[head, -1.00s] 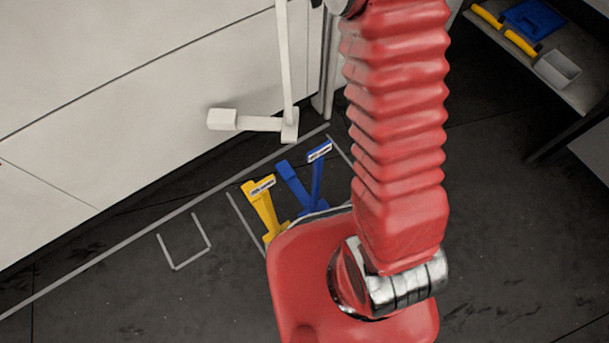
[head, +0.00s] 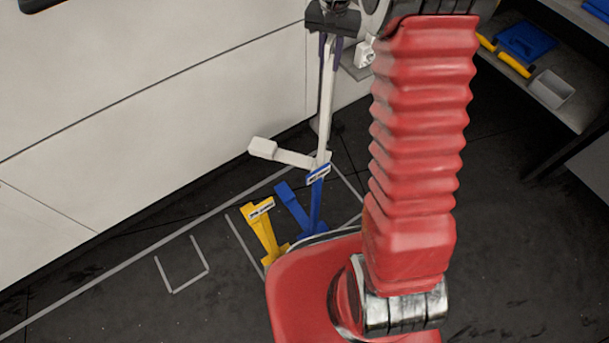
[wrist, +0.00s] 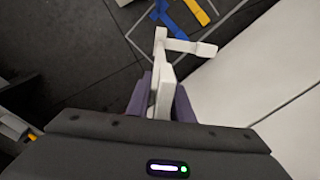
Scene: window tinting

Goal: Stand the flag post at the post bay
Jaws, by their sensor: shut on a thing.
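My gripper (head: 329,42) is at the top of the head view, its purple fingers shut on a white post (head: 325,105), which I take for the flag post. The post hangs nearly upright, slightly tilted. A side bar ending in a white block (head: 263,148) sticks out to the left at its lower end. In the wrist view the post (wrist: 163,85) sits between my fingers (wrist: 162,100). Its lower end overlaps the blue piece in the head view; I cannot tell its height above the floor. A small U-shaped floor outline (head: 190,282) is empty; no sign names it as the post bay.
A yellow piece (head: 263,232) and a blue piece (head: 316,205), both labelled, stand on the dark floor between grey lines. A white panelled wall (head: 150,100) rises at the left. A shelf at the right holds a blue case (head: 525,42) and a grey bin (head: 552,88).

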